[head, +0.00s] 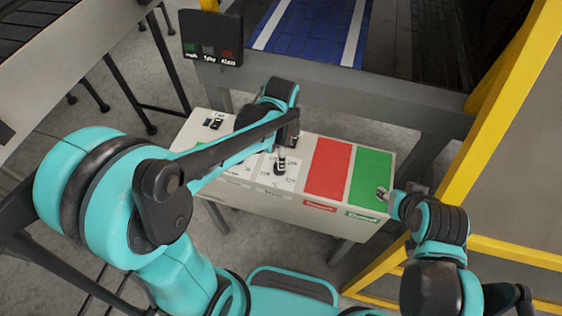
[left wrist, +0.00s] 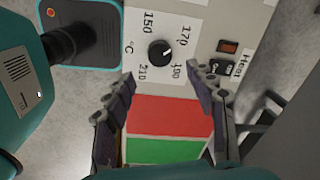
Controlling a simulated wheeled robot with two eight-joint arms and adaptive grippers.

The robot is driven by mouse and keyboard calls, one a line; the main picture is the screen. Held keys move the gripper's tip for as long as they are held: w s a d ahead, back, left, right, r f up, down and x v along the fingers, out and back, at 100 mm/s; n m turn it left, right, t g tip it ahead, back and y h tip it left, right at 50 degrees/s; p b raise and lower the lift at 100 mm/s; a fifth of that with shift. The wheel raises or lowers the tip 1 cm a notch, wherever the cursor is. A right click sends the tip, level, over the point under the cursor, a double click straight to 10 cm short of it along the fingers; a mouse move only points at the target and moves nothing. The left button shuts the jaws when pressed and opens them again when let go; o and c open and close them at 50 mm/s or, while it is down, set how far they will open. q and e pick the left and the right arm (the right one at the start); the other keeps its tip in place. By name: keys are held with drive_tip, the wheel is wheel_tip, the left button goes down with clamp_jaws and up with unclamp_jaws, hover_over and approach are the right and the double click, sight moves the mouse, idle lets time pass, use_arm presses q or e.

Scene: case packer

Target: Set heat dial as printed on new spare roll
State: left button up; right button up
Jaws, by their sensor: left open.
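The heat dial (left wrist: 160,53) is a black round knob on a white plate in the left wrist view, with 150, 170, 190, 210 and °C printed around it. A small light mark shows on the knob, on the side towards 170 and 190; its exact setting is unclear. My left gripper (left wrist: 164,80) is open, its fingers spread to either side and just short of the knob, apart from it. In the head view the left gripper (head: 281,165) is over the white part of the bench. My right gripper (head: 384,194) is by the green area; its jaws are too small to read. No spare roll is visible.
Beside the dial are a red lamp (left wrist: 229,47) and a black switch (left wrist: 222,69) labelled Heat. The bench top has a red area (head: 328,168) and a green area (head: 371,178), both empty. A button box (head: 211,40) and yellow frame (head: 512,75) stand nearby.

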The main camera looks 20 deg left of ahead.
use_arm(q)
drive_tip(key=f+b, duration=0.1)
drive_tip(key=f, duration=0.2)
drive_tip(key=f+b, duration=0.1)
drive_tip(key=f, duration=0.3)
drive_tip(key=shift+w+a+f, duration=0.1)
drive_tip(key=shift+w+f, duration=0.1)
drive_tip(key=shift+f, duration=0.05)
drive_tip(key=c, duration=1.1)
